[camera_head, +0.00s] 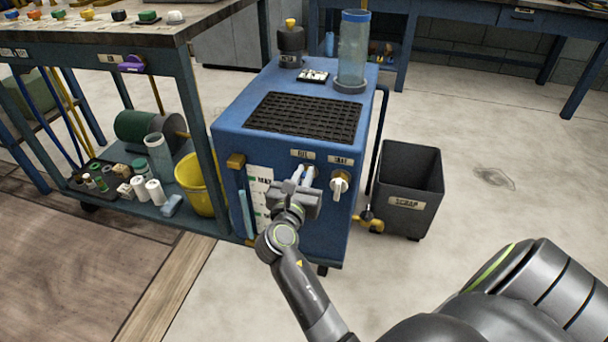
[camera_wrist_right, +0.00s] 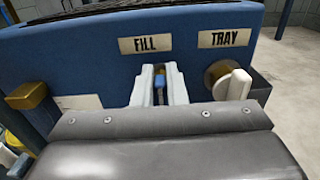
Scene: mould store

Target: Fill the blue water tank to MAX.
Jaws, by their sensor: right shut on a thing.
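The blue water tank (camera_head: 228,148) is a box-shaped unit with a black grate on top. Its front has a FILL label (camera_head: 302,154) and a TRAY label (camera_head: 341,160). A white sheet marked MAX (camera_head: 262,178) and an upright pale-blue gauge tube (camera_head: 246,214) are at the front's left; the water level is too small to read. My right gripper (camera_head: 307,177) is shut on the FILL control under its label. In the right wrist view a small blue part of the FILL control (camera_wrist_right: 160,79) shows between the fingers; the rest is hidden. My left gripper is not in view.
A white TRAY knob (camera_head: 339,185) sits close right of my right gripper. A dark SCRAP bin (camera_head: 408,180) stands right of the tank. A workbench with a yellow bucket (camera_head: 197,183) on its lower shelf is at the left. The floor farther right is clear.

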